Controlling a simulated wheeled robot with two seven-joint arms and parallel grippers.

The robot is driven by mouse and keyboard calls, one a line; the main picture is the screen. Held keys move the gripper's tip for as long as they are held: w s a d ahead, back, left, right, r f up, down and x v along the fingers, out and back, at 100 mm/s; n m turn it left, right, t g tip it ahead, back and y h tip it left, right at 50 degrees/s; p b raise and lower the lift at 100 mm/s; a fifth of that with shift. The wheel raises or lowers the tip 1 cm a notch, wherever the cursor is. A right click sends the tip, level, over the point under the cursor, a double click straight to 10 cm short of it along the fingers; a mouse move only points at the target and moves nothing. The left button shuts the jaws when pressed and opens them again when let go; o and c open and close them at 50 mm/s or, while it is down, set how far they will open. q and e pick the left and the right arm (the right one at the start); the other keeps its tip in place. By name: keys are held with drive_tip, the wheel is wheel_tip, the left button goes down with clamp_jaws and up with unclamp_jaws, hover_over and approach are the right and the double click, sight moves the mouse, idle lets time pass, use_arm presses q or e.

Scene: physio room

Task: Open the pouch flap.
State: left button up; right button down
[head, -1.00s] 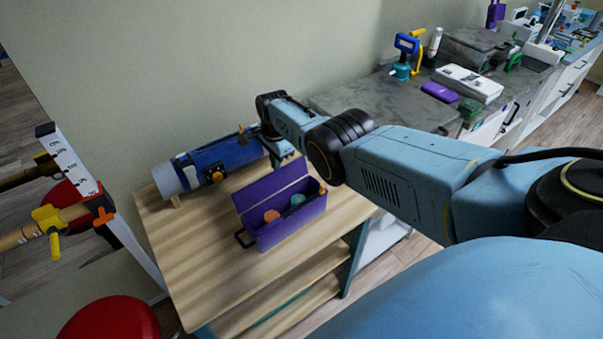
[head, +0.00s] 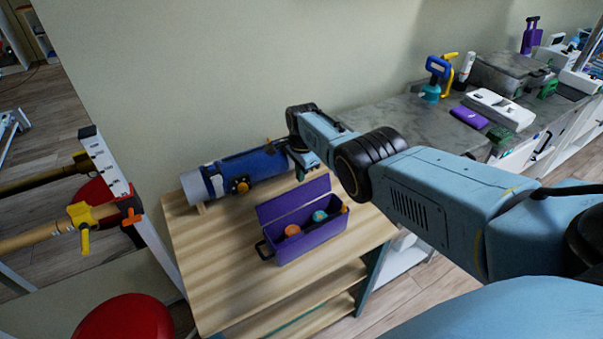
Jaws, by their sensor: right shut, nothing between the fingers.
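The purple pouch (head: 312,243) looks like a long box with a handle at its left end and stands on the wooden table. Its flap (head: 292,200) is up along the back side, so the inside shows. An orange roll (head: 292,230) and a teal roll (head: 320,216) lie inside. My right gripper (head: 301,172) is just behind and above the raised flap, shut and empty. I cannot tell whether it touches the flap. My left gripper is not in view.
A blue cylinder (head: 255,166) with a grey end lies at the table's back, beside my right gripper. The wooden table (head: 215,270) is bare at front left. A red stool (head: 125,318) stands at lower left. A grey counter (head: 400,120) with several items runs right.

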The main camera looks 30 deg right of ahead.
wheel_tip(320, 180, up, 14)
drive_tip(key=w+p, duration=0.1)
drive_tip(key=p, duration=0.5)
drive_tip(key=shift+w+f+p, duration=0.15)
drive_tip(key=shift+w+p, duration=0.15)
